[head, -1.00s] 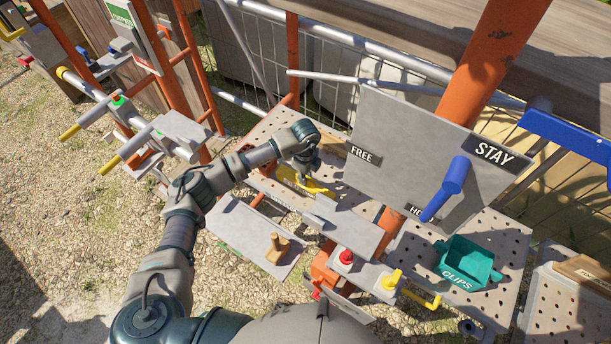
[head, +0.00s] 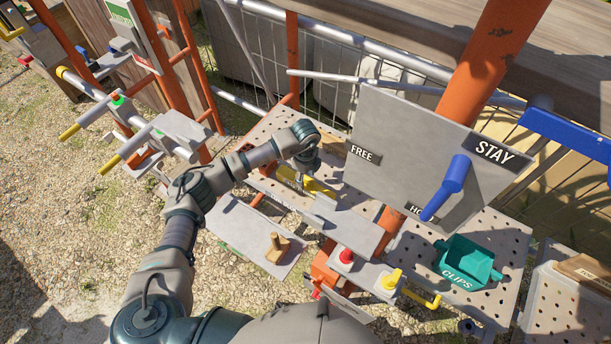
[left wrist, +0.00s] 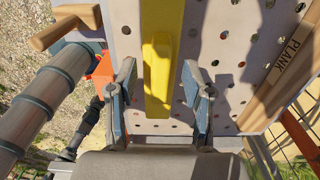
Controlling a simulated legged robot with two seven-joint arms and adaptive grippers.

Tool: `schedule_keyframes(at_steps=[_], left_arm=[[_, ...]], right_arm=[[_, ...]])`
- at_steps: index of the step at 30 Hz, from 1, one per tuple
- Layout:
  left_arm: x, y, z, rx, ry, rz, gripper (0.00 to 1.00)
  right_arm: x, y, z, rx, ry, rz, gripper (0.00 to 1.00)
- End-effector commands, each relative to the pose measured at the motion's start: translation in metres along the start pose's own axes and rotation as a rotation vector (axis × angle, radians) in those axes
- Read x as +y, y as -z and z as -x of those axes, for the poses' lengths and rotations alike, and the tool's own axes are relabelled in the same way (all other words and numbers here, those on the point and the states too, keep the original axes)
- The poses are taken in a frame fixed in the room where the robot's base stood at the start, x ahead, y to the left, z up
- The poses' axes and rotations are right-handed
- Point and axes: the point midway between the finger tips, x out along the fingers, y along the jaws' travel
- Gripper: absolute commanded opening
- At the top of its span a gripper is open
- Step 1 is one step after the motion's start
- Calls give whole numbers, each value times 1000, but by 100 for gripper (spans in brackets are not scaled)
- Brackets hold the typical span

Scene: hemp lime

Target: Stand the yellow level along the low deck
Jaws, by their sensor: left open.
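The yellow level (head: 320,188) lies on a grey perforated deck (head: 262,140), partly hidden by my left gripper (head: 304,178) in the head view. In the left wrist view the yellow level (left wrist: 160,65) runs up the middle over the perforated deck (left wrist: 215,45). The two fingers of my left gripper (left wrist: 160,85) are apart, one on each side of the level, with gaps visible on both sides. I cannot tell which surface is the low deck. My right gripper is not in view.
A grey panel (head: 400,140) with a blue handle (head: 447,188) stands right of my left arm. A green clips bin (head: 466,262) is at lower right. A grey plate (head: 240,228) with a wooden knob (head: 277,248) sits in front. A plank (left wrist: 285,75) borders the deck.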

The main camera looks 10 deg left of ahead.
Motion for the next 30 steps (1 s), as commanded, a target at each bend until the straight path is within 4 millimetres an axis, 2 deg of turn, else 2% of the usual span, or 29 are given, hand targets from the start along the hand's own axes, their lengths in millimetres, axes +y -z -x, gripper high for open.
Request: schedule_keyframes(at_steps=[1,2,3,14,30], left_arm=[[0,0,0,0,0,0,68],[0,0,0,0,0,0,75],[0,0,0,0,0,0,77],[0,0,2,0,0,0,77],[0,0,38,0,1,0,77]], right_arm=[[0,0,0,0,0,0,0],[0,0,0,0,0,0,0],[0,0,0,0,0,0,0],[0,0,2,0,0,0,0],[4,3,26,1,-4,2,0]])
